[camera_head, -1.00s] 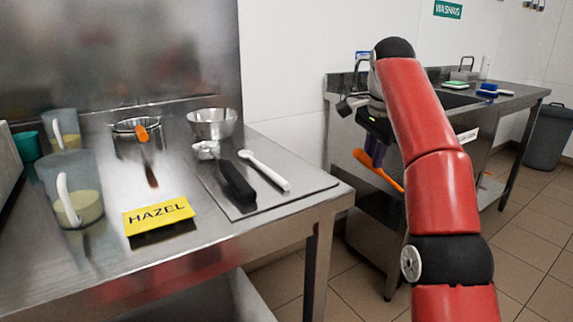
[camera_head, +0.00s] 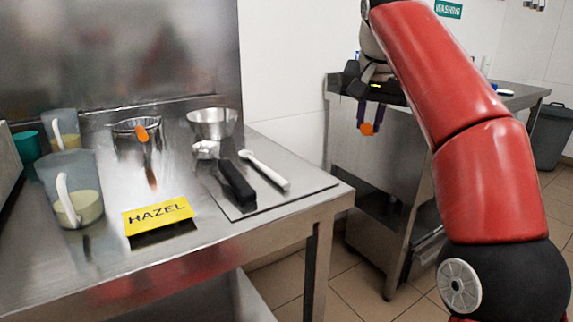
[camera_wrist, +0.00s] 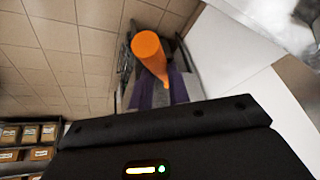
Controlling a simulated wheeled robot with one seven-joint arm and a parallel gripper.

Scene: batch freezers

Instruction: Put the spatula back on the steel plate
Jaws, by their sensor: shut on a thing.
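The orange spatula (camera_head: 367,129) is in my gripper (camera_head: 371,112), between its purple fingers. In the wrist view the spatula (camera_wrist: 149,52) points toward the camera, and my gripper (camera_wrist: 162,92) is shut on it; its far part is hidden. In the head view only a short orange end shows below the fingers. The steel plate (camera_head: 308,180) lies flat on the right part of the steel table. A black-handled scoop (camera_head: 236,183) and a white-handled utensil (camera_head: 264,170) lie on it. My gripper is in the air right of the plate, apart from it.
A steel bowl (camera_head: 212,123) stands at the back of the plate. A yellow HAZEL sign (camera_head: 158,215), a jug (camera_head: 75,190) and a metal container (camera_head: 128,128) with an orange-ended tool stand to the left. A sink counter (camera_head: 350,135) is behind my gripper.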

